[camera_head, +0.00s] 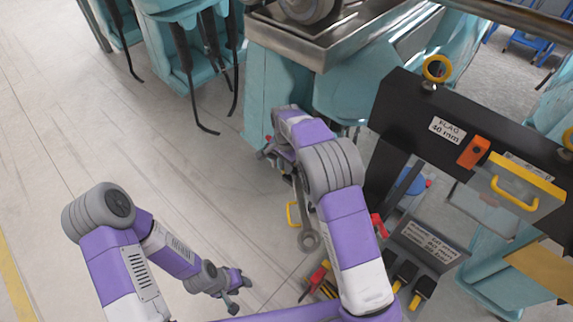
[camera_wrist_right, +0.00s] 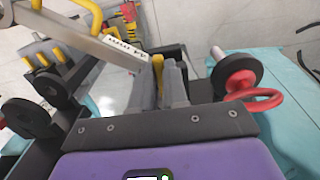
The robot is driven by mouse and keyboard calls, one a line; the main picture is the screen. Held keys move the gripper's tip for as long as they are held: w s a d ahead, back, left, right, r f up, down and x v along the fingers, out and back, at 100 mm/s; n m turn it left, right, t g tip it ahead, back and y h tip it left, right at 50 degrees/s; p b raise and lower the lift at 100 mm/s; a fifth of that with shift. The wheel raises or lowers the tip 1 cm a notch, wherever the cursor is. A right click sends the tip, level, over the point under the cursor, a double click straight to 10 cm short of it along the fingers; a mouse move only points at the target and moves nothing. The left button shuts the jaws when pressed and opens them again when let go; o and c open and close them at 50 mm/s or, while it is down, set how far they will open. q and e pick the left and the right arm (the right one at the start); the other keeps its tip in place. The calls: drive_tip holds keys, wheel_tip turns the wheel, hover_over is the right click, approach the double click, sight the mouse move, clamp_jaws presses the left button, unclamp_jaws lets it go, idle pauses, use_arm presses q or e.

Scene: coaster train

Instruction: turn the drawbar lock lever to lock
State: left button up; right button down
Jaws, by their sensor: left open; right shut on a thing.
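My right gripper (camera_head: 272,153) is beside the teal train part, partly hidden by its own wrist. It is shut on a grey spanner (camera_head: 308,238), whose ring end hangs down. The right wrist view shows the fingers (camera_wrist_right: 172,82) closed at the spanner's labelled shaft (camera_wrist_right: 95,38). A red loop handle (camera_wrist_right: 262,100) lies right of the fingers, apart from them, next to a black round part (camera_wrist_right: 238,72). I cannot tell whether this handle is the drawbar lock lever. My left gripper (camera_head: 238,288) is open and empty, low over the floor.
The left floor is free.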

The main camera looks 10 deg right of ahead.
drive_tip(key=shift+w, duration=0.1)
drive_tip(key=c, duration=1.1)
unclamp_jaws()
drive_tip(key=shift+c, duration=0.2)
